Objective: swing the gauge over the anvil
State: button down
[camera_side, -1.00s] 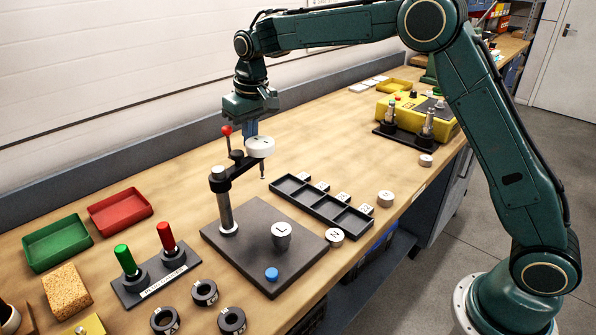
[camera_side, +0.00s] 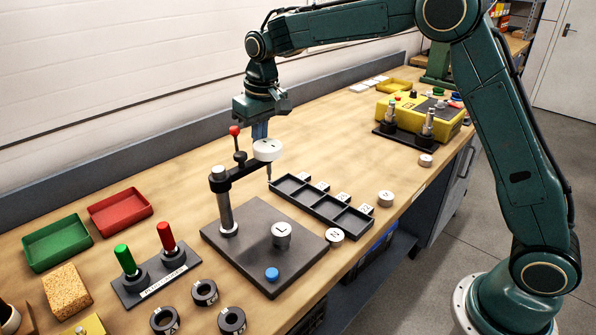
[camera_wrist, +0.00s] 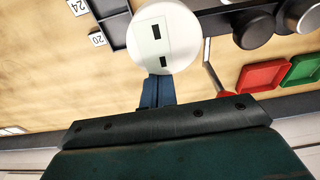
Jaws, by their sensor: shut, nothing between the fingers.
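The gauge (camera_side: 267,150) is a white round dial on a dark swing arm (camera_side: 240,172), with a thin probe hanging below it. The arm is clamped to a steel post (camera_side: 226,212) on a dark base plate (camera_side: 250,267) and carries a red-knobbed lever (camera_side: 235,132). The gauge hangs beyond the plate's back edge, near the tray. The anvil appears to be the round pedestal on the plate, topped by a disc marked L (camera_side: 281,233). My gripper (camera_side: 260,131) is shut and empty, close behind the gauge; in the wrist view its fingers (camera_wrist: 157,92) meet the dial's edge (camera_wrist: 153,60); contact is unclear.
A black compartment tray (camera_side: 322,208) with number tags lies right of the plate. White discs (camera_side: 334,235) lie nearby. A blue button (camera_side: 272,274) is on the plate's front. A stand with green and red handles (camera_side: 150,270), black rings (camera_side: 205,292) and red and green bins (camera_side: 120,211) are left.

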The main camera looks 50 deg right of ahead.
aim_at(277, 143)
jog(key=shift+s, duration=0.2)
jog(key=shift+s+d, duration=0.2)
jog(key=shift+s, duration=2.15)
jog(key=shift+s+a, duration=0.15)
jog(key=shift+s, duration=0.85)
